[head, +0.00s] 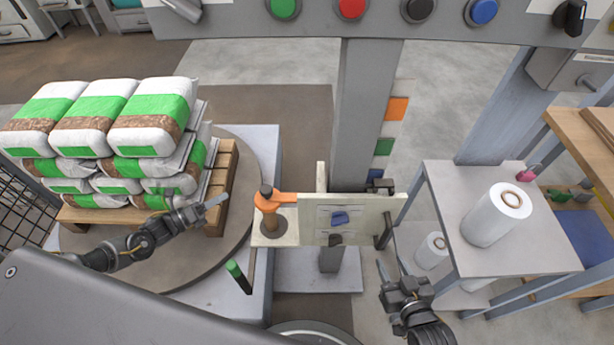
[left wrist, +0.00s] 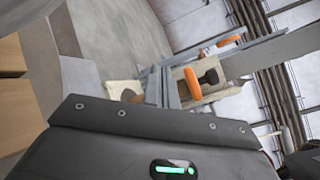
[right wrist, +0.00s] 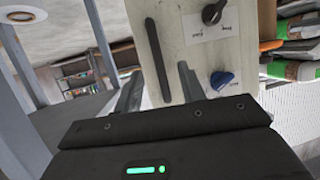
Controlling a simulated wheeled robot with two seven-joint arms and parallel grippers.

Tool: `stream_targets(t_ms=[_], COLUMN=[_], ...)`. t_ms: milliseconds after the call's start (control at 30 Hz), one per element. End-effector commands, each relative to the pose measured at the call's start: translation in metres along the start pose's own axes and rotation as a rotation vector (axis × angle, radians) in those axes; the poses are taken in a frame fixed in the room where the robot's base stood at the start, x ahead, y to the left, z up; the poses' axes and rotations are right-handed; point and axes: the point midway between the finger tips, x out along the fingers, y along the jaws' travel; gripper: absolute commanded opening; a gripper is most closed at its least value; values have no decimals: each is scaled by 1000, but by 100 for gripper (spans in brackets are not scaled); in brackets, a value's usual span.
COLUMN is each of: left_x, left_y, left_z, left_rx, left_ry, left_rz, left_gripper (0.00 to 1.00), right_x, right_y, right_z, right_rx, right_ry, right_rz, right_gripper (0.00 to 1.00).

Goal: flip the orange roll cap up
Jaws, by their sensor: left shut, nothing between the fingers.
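The orange roll cap (head: 268,203) sits at the head of a brown spindle (head: 270,226) with a black knob, left of the pale control panel (head: 340,222). An orange arm runs from it to the right, towards the panel's top edge. In the left wrist view an orange part (left wrist: 192,83) with a black knob shows just beyond my fingers; another orange piece is farther up. My left gripper (head: 220,200) is shut and empty, left of the cap and apart from it. My right gripper (head: 391,262) is open and empty, right of the panel.
White-and-green sacks (head: 150,120) are stacked on a pallet at the left. A green-tipped post (head: 238,274) stands in front of the spindle. A grey column (head: 362,120) rises behind the panel. A white film roll (head: 497,214) stands on the side table (head: 450,185) at the right.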

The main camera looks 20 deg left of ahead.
Motion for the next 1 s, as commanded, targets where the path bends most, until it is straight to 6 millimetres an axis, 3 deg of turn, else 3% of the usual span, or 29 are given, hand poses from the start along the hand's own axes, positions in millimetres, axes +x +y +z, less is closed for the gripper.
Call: stream_targets(t_ms=[33,200,400,833,1000], left_x=[0,-10,-22,-24,-10], left_y=[3,-28,-50,-56,-63], left_z=[-9,-13,-16,-16,-18], left_rx=[115,415,587,611,609], left_ry=[29,70,72,70,68], left_rz=[-82,-308,-451,-470,-473], left_gripper=[0,0,0,0,0], right_x=[0,-26,-51,-55,-55], right_y=[-4,-15,-22,-25,-24], right_z=[-5,-58,-92,-100,-99], right_rx=[-11,-38,-55,-58,-57], right_ry=[69,242,348,362,356], right_rz=[-8,-32,-43,-44,-42], right_gripper=[40,40,40,40,40])
